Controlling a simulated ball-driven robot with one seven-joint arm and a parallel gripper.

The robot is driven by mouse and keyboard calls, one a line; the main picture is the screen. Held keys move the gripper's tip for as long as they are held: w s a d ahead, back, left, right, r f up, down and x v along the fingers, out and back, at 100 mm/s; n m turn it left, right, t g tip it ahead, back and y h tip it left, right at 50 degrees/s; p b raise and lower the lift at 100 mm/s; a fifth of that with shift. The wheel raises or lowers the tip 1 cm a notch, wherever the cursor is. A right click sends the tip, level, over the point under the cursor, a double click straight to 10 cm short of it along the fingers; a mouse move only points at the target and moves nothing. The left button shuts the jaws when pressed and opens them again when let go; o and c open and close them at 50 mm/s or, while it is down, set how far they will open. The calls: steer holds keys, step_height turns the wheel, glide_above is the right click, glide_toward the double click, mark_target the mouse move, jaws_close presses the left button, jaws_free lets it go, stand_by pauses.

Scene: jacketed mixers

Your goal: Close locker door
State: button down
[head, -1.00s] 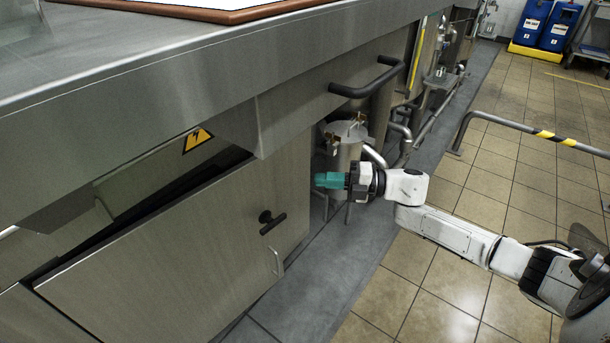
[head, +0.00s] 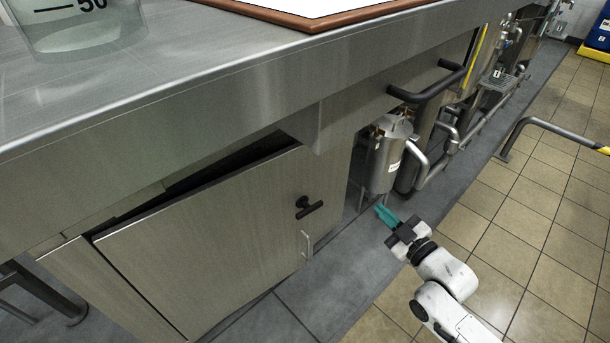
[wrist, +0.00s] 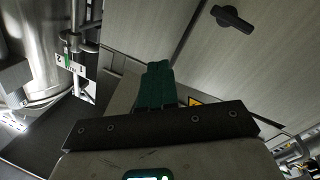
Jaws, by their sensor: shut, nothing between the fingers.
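The locker door (head: 215,235) is a grey metal panel under the steel counter. It stands a little ajar, with a dark gap along its top edge. A black T-shaped handle (head: 308,207) sits near its right edge, with a small pale pull (head: 306,244) below. In the wrist view the black handle (wrist: 232,18) is at the upper right. My gripper (head: 383,212), with teal fingers, is right of the door, apart from it, above the floor. Its teal fingers are together and empty, as the wrist view (wrist: 157,85) also shows.
A steel vessel with pipes (head: 388,155) stands just behind my gripper. A black bar handle (head: 430,85) juts from the counter front above. The counter (head: 230,75) overhangs the door. A floor rail (head: 540,125) is at the right; tiled floor (head: 490,210) is open.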

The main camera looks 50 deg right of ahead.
steer(key=w+a+r+m, duration=0.2)
steer(key=a+m, duration=0.2)
steer(key=a, duration=0.1)
steer(key=m+y, duration=0.1)
steer(key=y, duration=0.1)
glide_toward(296, 171)
steer(key=w, duration=0.4)
steer(key=w+d, duration=0.1)
steer(key=w, duration=0.1)
steer(key=shift+w+d+f, duration=0.1)
steer(key=shift+w, duration=0.3)
